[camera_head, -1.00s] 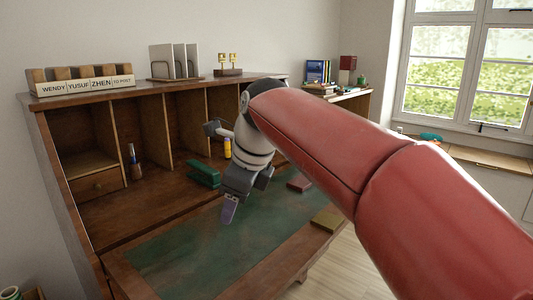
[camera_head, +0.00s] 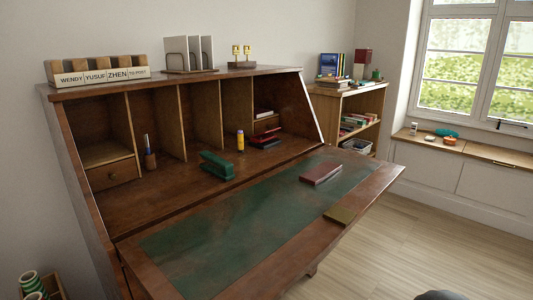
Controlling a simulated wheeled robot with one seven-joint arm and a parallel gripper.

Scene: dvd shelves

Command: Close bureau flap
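The wooden bureau (camera_head: 222,76) stands at the left and centre of the head view. Its flap (camera_head: 380,181) is folded down, open, with a green writing surface facing up. A dark red book-like item (camera_head: 321,173) and a small olive-coloured flat item (camera_head: 340,215) lie on the flap. A green stapler-like item (camera_head: 217,166) sits at the inner edge, by the compartments. My gripper is out of view. Only a dark rounded shape shows at the bottom edge, and I cannot tell what it is.
Inside the bureau stand a pen holder (camera_head: 150,158) and a yellow cylinder (camera_head: 240,140). A name-labelled rack (camera_head: 103,77) is on top. A low bookshelf (camera_head: 376,98) is behind, right. Spools (camera_head: 31,284) stand at lower left. The floor (camera_head: 410,235) right of the flap is clear.

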